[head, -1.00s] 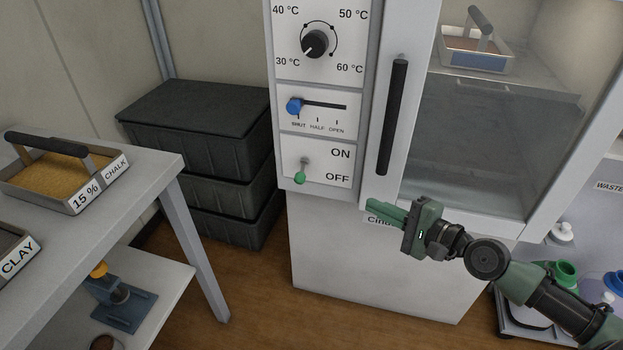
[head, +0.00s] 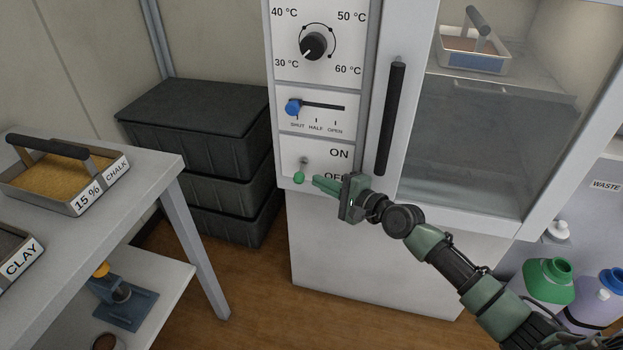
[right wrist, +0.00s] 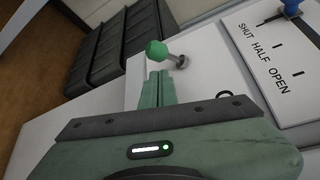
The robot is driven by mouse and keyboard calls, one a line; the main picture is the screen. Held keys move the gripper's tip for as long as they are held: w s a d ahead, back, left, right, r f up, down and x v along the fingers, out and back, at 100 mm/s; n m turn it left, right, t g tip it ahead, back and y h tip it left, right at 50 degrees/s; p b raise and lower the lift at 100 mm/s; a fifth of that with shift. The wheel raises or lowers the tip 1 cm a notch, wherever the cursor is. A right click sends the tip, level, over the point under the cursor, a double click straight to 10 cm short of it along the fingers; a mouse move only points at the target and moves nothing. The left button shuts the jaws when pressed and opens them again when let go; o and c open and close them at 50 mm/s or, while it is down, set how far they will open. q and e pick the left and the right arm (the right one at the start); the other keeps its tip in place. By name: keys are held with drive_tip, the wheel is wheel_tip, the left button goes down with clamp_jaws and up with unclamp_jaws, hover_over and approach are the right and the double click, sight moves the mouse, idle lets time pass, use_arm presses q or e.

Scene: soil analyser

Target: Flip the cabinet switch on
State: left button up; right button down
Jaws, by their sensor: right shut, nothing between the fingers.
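The cabinet switch (head: 300,176) is a small metal lever with a green knob on the white ON/OFF panel. Its lever points down, toward the OFF side. It also shows in the right wrist view (right wrist: 157,52), just beyond the fingertips. My right gripper (head: 316,182) is shut and empty, its green fingers pointing at the knob from the right, partly covering the word OFF. In the right wrist view the closed fingers (right wrist: 158,76) end just short of the knob; I cannot tell whether they touch. My left gripper is not in view.
Above the switch are a blue slider (head: 293,107) at SHUT and a black temperature dial (head: 314,46). The black door handle (head: 390,118) stands right of the panel. Black crates (head: 195,125) are stacked at left. A table (head: 172,165) with trays stands at front left.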

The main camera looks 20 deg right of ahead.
sight(300, 174)
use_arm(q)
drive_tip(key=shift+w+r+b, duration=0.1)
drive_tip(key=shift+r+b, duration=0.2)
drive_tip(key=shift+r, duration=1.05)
use_arm(e)
drive_tip(key=shift+x, duration=1.95)
